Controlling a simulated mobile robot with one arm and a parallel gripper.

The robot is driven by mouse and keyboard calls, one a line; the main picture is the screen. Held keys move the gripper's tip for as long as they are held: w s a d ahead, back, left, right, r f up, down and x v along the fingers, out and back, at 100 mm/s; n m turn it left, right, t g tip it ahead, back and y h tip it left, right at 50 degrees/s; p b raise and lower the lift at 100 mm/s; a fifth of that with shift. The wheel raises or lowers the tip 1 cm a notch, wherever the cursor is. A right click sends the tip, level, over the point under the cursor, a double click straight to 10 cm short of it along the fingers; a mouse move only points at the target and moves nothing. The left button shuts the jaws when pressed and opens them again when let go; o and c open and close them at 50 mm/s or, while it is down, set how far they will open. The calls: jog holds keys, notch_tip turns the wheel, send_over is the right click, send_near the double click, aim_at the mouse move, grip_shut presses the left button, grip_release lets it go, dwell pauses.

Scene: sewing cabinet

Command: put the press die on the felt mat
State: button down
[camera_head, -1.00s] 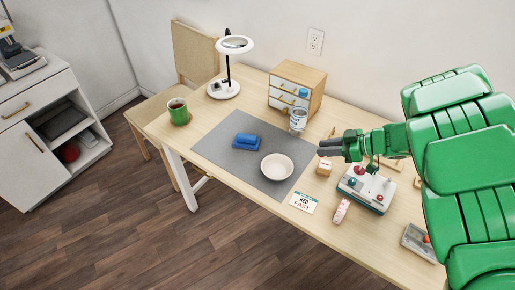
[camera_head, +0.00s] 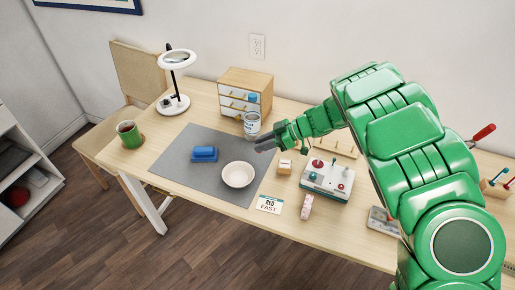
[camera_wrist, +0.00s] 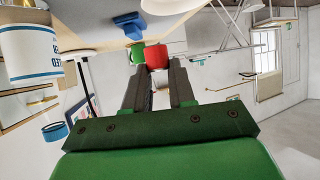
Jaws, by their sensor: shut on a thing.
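My gripper (camera_head: 264,147) is above the right part of the grey felt mat (camera_head: 195,184), behind and right of the white bowl. In the wrist view my gripper (camera_wrist: 155,72) has its two dark fingers closed on a small red piece (camera_wrist: 157,56), probably the press die. The piece sits between the fingertips, and I cannot make it out in the head view. The mat lies flat on the wooden table, and its front left area is bare.
On the mat are a blue block (camera_head: 204,154) and the bowl (camera_head: 239,175). A white jar (camera_head: 251,126) stands close behind my gripper. A small drawer cabinet (camera_head: 245,92), a lamp (camera_head: 174,102), a green mug (camera_head: 129,134) and a joystick box (camera_head: 328,180) stand around it.

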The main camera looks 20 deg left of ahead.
jog(key=w+a+f, duration=0.1)
jog(key=w, duration=0.1)
send_over(258, 155)
jog(key=shift+s+d+f, duration=0.1)
jog(key=shift+s+f, duration=0.05)
jog(key=shift+f, duration=1.2)
jog(key=shift+s+d+f, duration=0.1)
jog(key=shift+f, duration=1.2)
jog(key=shift+w+a+f, duration=0.2)
jog(key=shift+w+f, duration=0.1)
jog(key=shift+f, duration=1.7)
jog(key=shift+f, duration=0.1)
jog(key=c, duration=0.9)
grip_release()
jog(key=shift+c, duration=0.2)
